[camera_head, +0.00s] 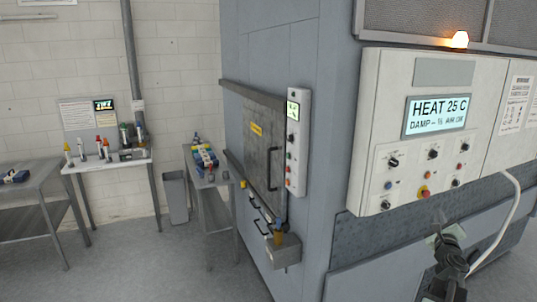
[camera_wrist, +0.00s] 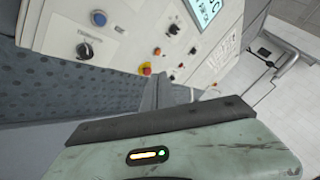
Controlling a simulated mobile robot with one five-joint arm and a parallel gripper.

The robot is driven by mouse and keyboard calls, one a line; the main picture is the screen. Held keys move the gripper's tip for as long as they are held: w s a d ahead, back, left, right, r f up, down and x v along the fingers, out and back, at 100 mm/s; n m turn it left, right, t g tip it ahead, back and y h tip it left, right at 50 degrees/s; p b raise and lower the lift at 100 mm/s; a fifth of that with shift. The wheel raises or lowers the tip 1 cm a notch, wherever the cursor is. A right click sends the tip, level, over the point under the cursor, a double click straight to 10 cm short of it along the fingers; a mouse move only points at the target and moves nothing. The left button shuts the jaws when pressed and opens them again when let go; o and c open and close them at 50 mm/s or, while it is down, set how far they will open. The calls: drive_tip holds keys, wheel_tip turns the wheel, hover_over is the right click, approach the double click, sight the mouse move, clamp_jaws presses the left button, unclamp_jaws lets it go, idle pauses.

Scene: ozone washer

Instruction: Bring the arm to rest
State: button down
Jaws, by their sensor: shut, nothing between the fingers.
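My arm reaches up at the lower right of the head view, with my gripper (camera_head: 437,240) in front of the washer's lower side and below the control box (camera_head: 368,135). In the wrist view my gripper (camera_wrist: 174,92) shows as grey fingers, shut and empty, beyond the green wrist housing. The control box fills the upper part of that view, tilted. Its knobs and red button (camera_wrist: 147,69) lie just beyond the fingers. I see no clear contact with the box, and the exact gap cannot be told.
The display (camera_head: 436,116) reads "HEAT 25 C", and an orange lamp (camera_head: 460,40) glows above. A pale hose (camera_head: 507,215) hangs right of my arm. The washer door (camera_head: 262,150) looks closed. Benches and a grey bin (camera_head: 176,197) stand left, with open floor (camera_head: 130,260) before them.

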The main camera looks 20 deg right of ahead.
drive_tip(key=w+a+f+n+t+y+b, duration=0.2)
drive_tip(key=w+a+f+n+y, duration=0.15)
drive_tip(key=w+a, duration=1)
drive_tip(key=w+a+f+n+t+y+b, duration=0.25)
drive_tip(key=w+a+n+y, duration=0.2)
drive_tip(key=w+a, duration=0.9)
drive_tip(key=w+a+f+n+g+y+b, duration=0.1)
drive_tip(key=w+a+f+n+y, duration=0.2)
drive_tip(key=a, duration=0.7)
drive_tip(key=a+f+n+y+b, duration=0.15)
drive_tip(key=a+n+y, duration=0.25)
drive_tip(key=a, duration=0.6)
drive_tip(key=w+a+f+n+g+y, duration=0.1)
drive_tip(key=w+a+f+n+y, duration=0.2)
drive_tip(key=a, duration=0.7)
drive_tip(key=s+a+f+n+g+b, duration=0.1)
drive_tip(key=s+a+f+n+g, duration=0.3)
drive_tip(key=a, duration=0.3)
drive_tip(key=s+a+f+n+g+y+b, duration=0.1)
drive_tip(key=s+a+f+n+g, duration=0.2)
drive_tip(key=a+f, duration=0.35)
drive_tip(key=s+a+f+n+g+b, duration=0.1)
drive_tip(key=s+a+f+n+g, duration=0.1)
drive_tip(key=s+a+f+n, duration=0.45)
drive_tip(key=s+d+f+n+g+h, duration=0.4)
drive_tip(key=s+d, duration=0.4)
drive_tip(key=s, duration=0.2)
drive_tip(key=shift+s+d+f+g+h, duration=0.3)
drive_tip(key=shift+g+h, duration=0.4)
drive_tip(key=shift+g, duration=0.55)
